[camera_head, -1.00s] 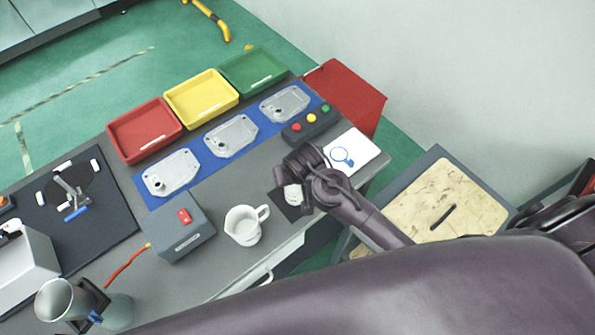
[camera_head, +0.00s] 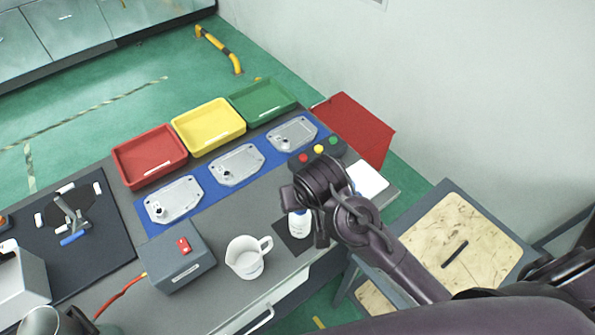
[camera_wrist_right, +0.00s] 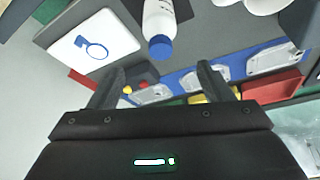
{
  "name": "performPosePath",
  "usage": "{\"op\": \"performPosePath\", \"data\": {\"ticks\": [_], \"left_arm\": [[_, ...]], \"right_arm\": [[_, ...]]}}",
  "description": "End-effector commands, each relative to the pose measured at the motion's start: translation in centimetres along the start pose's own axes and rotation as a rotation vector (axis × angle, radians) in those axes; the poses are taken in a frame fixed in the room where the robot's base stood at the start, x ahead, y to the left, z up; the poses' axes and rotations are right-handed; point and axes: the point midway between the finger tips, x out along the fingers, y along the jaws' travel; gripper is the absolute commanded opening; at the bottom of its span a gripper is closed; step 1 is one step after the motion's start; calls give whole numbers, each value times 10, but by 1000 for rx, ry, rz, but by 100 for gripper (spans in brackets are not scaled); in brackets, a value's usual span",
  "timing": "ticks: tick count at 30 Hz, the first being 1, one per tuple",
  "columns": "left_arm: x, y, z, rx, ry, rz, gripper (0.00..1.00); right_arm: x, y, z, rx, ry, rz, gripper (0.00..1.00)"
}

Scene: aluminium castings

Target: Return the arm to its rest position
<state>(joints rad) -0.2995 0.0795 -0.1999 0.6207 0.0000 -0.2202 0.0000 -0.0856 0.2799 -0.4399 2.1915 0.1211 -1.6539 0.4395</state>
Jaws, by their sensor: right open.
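My right gripper (camera_head: 309,208) is at the end of the dark arm that comes in from the right, above the near right part of the table. In the right wrist view its two fingers (camera_wrist_right: 158,78) are spread apart with nothing between them. A white bottle (camera_head: 299,223) stands upright on a small dark mat (camera_head: 285,234) beside the gripper, partly hidden by it in the head view. The bottle (camera_wrist_right: 158,18) with its blue cap shows beyond the fingers in the wrist view, apart from them. My left gripper is not in view.
A white jug (camera_head: 245,261) and a grey box (camera_head: 178,262) with a red switch stand left of the bottle. Castings (camera_head: 236,165) lie on a blue strip, with red (camera_head: 180,166), yellow and green trays behind. A button box (camera_head: 316,153) and white card (camera_head: 370,180) are near the arm.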

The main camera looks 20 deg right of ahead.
Motion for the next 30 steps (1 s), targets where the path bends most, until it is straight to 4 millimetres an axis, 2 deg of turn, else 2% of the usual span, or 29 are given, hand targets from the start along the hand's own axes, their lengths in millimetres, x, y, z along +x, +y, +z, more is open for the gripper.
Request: {"op": "performPosePath", "data": {"ticks": [8,18,28,30], "left_arm": [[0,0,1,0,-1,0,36],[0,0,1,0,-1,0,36],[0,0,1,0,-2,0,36],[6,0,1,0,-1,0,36]], "right_arm": [[0,1,5,-7,-6,-7,73],[-15,31,57,-115,-50,-54,73],[-31,67,97,-210,-83,-42,73],[-8,65,101,-217,-90,-42,73]]}}
